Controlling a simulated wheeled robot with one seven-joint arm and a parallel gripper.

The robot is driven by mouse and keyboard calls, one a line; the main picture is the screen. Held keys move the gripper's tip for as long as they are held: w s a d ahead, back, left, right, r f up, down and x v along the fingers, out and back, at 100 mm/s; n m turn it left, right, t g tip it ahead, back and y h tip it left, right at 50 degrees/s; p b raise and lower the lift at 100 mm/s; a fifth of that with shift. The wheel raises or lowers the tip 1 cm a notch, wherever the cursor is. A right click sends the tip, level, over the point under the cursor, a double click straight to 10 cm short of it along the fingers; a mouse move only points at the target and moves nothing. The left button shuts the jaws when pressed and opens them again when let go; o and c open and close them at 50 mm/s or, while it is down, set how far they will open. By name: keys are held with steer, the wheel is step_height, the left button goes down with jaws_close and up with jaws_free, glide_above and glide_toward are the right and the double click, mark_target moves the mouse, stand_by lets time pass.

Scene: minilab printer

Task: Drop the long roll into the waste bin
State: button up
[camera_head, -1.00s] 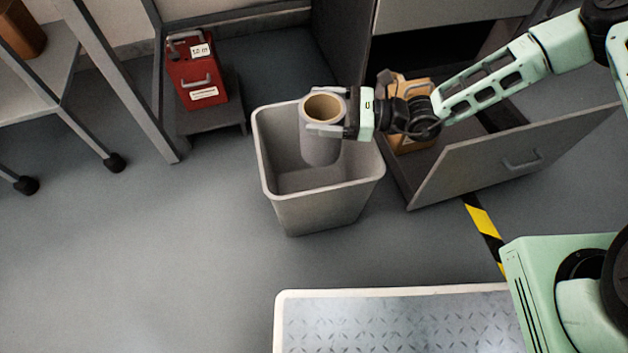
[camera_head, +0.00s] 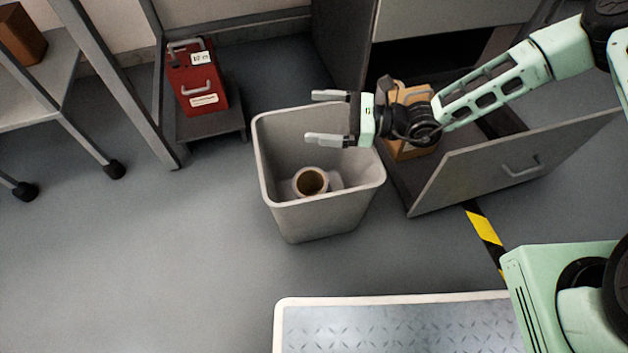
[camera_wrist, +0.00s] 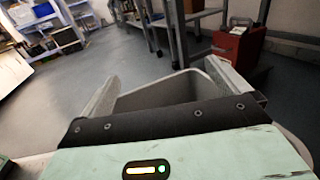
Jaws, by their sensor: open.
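The long roll (camera_head: 311,182) is inside the grey waste bin (camera_head: 325,216), its round brown-cored end facing up near the bin's front wall. The roll's lower part is hidden by that wall. My gripper (camera_head: 327,118) is open and empty, above the bin's opening toward its right side, with its two fingers apart and pointing left. In the wrist view, the bin (camera_wrist: 180,92) shows between and beyond my open fingers, and the roll cannot be seen there.
A red case (camera_head: 197,82) stands on a low grey platform left of the bin. An open drawer (camera_head: 515,160) holding a brown box (camera_head: 412,97) is close on the right. A metal-topped platform (camera_head: 400,325) lies in front.

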step_height(320, 180, up, 8)
steer(key=p, duration=0.4)
steer(key=shift+r, duration=0.25)
